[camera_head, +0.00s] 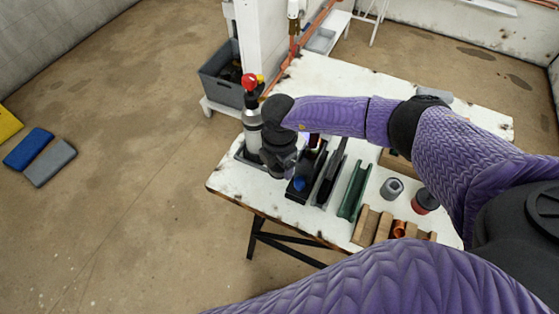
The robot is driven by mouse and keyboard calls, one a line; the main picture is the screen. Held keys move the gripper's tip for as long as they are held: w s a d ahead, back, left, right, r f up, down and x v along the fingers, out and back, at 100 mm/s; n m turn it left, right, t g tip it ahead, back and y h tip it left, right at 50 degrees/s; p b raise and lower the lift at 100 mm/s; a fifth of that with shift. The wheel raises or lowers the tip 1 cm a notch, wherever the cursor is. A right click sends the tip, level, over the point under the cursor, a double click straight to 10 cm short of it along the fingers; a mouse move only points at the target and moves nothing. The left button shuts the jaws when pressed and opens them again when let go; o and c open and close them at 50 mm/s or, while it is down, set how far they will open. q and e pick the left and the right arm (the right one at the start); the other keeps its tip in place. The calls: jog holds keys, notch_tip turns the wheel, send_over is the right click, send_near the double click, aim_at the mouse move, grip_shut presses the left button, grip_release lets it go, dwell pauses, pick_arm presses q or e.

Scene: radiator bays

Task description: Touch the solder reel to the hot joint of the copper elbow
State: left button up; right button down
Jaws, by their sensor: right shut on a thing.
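My right gripper (283,166) reaches over the left part of the white table and points down beside a silver bottle (251,128) with a black neck and red top. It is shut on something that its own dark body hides. A small copper piece (398,229), which may be the elbow, sits in a wooden block (372,226) at the near edge. A short grey cylinder (392,187) and a dark-red round item (424,202) stand behind the block; I cannot tell whether either is the solder reel. The joint is too small to make out. My left gripper is out of view.
Black holders (330,178) and a green channel (355,190) stand right of the gripper. A white post (262,35) and copper pipe (297,50) rise at the back beside a grey crate (222,82). The table's back middle (345,82) is clear.

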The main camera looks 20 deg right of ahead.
jog(key=shift+r, duration=0.1)
jog(key=shift+s+a+r+p, duration=0.15)
jog(key=shift+a+r+p, duration=0.55)
jog(key=shift+p, duration=0.3)
jog(key=shift+s+a+r+p, duration=0.15)
jog(key=shift+a+r+p, duration=0.25)
jog(key=shift+a+p, duration=0.15)
jog(key=shift+s+a+r+p, duration=0.15)
jog(key=shift+a+r+p, duration=0.2)
jog(key=shift+a+p, duration=0.15)
notch_tip(320, 180, up, 4)
jog(key=p, duration=0.4)
